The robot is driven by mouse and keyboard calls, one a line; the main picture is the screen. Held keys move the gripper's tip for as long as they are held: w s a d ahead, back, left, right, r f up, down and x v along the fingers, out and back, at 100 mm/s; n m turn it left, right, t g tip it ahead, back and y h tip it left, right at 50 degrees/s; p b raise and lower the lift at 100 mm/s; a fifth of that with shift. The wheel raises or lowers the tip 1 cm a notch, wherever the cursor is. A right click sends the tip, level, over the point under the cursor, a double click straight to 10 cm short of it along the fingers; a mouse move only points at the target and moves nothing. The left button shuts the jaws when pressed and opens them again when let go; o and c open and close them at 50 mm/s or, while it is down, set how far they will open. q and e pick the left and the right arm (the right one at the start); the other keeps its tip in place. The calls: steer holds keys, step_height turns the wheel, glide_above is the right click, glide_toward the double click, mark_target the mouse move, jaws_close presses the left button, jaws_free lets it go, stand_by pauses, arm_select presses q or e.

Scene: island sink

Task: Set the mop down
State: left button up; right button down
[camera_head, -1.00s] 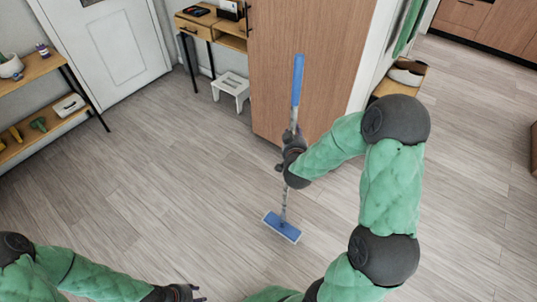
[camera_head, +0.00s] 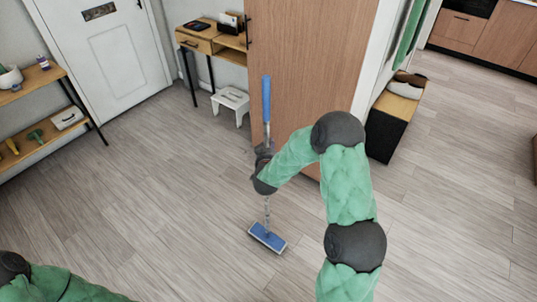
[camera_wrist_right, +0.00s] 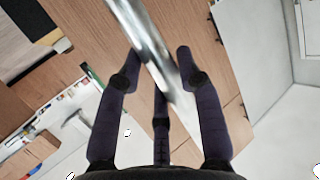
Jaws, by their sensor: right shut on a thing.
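The mop (camera_head: 266,112) has a blue upper grip, a thin metal pole and a flat blue head (camera_head: 268,237). It is close to upright in the head view, with its head at the floor; I cannot tell whether the head touches it. My right gripper (camera_head: 264,150) is shut on the mop's pole below the blue grip. In the right wrist view the shiny pole (camera_wrist_right: 150,45) runs between my right gripper's fingers (camera_wrist_right: 160,75). My left arm shows at the bottom left of the head view, but its gripper is out of frame.
A tall wooden cabinet (camera_head: 310,70) stands right behind the mop. A white step stool (camera_head: 231,104) sits under a small desk (camera_head: 212,40). A shelf (camera_head: 35,85) is at the left, a shoe bench (camera_head: 392,122) at the right. The floor (camera_head: 140,180) left of the mop is clear.

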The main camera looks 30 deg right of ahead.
steer(key=shift+f+b, duration=0.65)
steer(key=shift+f, duration=0.85)
steer(key=c, duration=0.8)
jaws_free()
